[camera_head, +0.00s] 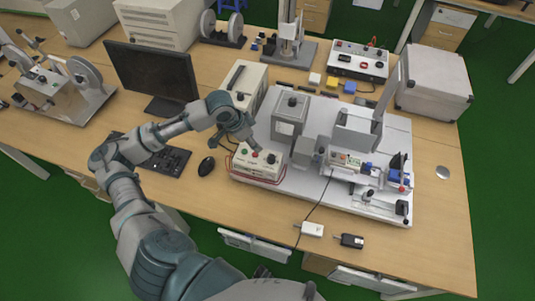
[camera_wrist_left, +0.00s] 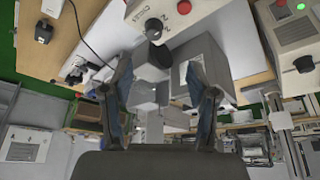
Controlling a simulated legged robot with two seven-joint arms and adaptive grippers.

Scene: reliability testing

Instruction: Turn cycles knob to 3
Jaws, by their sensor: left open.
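The control box (camera_head: 258,165) is cream-coloured and sits at the front left of the white test base, with a green button, a red button and a black knob on its top. The cycles knob (camera_wrist_left: 154,28) is black and round; lettering that appears to read CYCLES and a 2 show beside it in the wrist view. It also shows in the head view (camera_head: 271,158). Its exact pointer setting is too small to read. My left gripper (camera_wrist_left: 160,66) is open and empty, its fingers apart, near the knob and not around it. The right gripper is not in view.
A grey box-shaped part (camera_head: 290,112) stands on the white base (camera_head: 315,195) behind the control box. A monitor (camera_head: 152,75), keyboard (camera_head: 165,160) and mouse (camera_head: 206,166) are to the left. Two small adapters lie on the front table edge, where some wood is clear.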

